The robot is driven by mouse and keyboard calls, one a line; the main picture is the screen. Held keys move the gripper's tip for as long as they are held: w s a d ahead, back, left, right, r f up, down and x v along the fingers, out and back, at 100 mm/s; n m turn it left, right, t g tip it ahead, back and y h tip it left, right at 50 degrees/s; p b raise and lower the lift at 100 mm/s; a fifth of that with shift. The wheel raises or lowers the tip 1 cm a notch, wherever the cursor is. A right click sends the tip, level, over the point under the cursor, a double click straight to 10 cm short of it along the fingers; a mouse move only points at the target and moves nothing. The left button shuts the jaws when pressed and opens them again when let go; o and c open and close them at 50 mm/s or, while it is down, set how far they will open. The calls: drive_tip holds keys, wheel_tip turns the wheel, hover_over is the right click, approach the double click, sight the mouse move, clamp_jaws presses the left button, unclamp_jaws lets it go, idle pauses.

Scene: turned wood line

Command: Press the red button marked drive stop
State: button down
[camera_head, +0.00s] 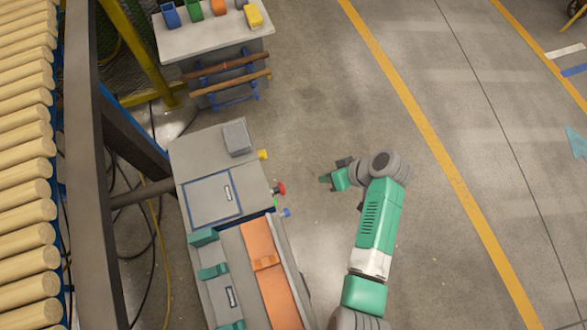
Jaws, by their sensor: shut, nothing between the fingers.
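A red button (280,189) sticks out from the right side of a grey cabinet (218,170) in the head view. Its marking cannot be read from here. My gripper (325,179) is to the right of the red button, at about the same height in the picture, with a clear gap between them. Its fingers point left toward the cabinet side. It is small in the picture and holds nothing; it is shut.
A yellow part (263,155) and a blue knob (286,212) sit beside the red button. A bench (215,37) with coloured bins stands at the back. Wooden rods (25,175) line the left. The floor (330,100) around my gripper is clear.

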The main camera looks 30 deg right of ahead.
sight(278, 190)
drive_tip(key=w+a+f+b, duration=0.3)
drive_tip(key=w+a+f, duration=0.1)
drive_tip(key=a+f, duration=0.3)
drive_tip(key=shift+w+a+f, duration=0.35)
drive_tip(key=shift+a+f, duration=0.05)
drive_tip(key=shift+a, duration=0.25)
